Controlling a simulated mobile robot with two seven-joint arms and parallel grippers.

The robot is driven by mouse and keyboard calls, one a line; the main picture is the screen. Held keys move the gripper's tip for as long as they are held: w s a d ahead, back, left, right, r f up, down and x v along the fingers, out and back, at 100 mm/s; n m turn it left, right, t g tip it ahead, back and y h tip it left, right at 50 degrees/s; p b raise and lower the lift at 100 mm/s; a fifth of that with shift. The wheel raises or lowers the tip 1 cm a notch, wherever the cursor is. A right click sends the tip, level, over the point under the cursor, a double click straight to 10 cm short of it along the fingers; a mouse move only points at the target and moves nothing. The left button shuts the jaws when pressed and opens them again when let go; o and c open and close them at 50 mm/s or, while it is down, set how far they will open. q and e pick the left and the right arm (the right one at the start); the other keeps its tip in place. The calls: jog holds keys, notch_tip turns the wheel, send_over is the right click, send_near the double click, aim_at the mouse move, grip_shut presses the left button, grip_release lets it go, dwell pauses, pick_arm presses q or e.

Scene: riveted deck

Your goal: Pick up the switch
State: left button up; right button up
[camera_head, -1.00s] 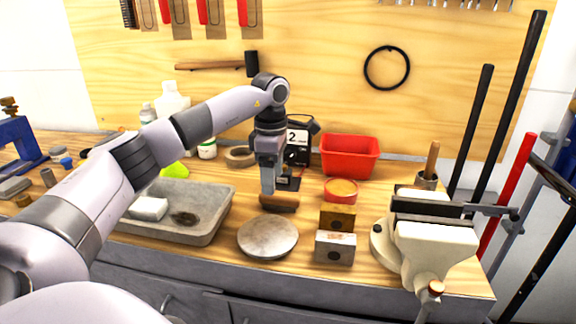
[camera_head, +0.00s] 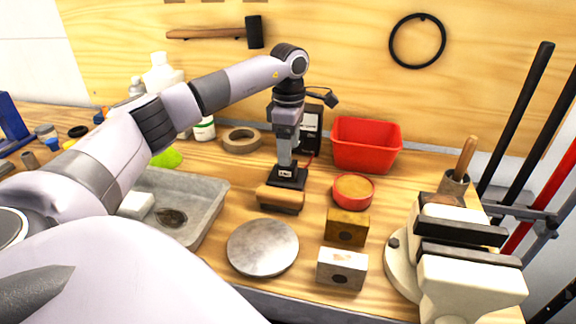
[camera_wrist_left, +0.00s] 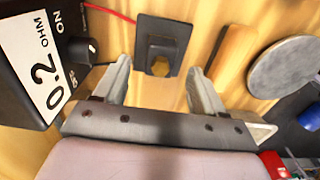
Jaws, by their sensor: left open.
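The switch (camera_wrist_left: 160,56) is a small black square plate with a raised block and a brass-coloured hex top in the left wrist view. In the head view the switch (camera_head: 297,181) lies on the wooden bench, partly hidden by my gripper. My left gripper (camera_head: 286,163) points down at the switch from above. In the wrist view the left gripper (camera_wrist_left: 160,80) is open and empty, with one finger on each side of the switch's near edge. Whether the fingers touch it I cannot tell. My right gripper is not in view.
A wood-backed brush or block (camera_head: 281,198) lies just in front of the switch. A black meter (camera_wrist_left: 42,65) marked 0.2 OHM stands close beside it. A red bin (camera_head: 366,146), orange-filled tin (camera_head: 353,191), round metal plate (camera_head: 262,248), grey tray (camera_head: 205,205) and vise (camera_head: 465,270) surround it.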

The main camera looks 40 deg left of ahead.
pick_arm(q)
jog(key=f, duration=0.5)
jog(key=shift+s+a, duration=0.1)
jog(key=shift+s, duration=0.1)
jog(key=shift+r, duration=0.1)
jog(key=c, duration=1.2)
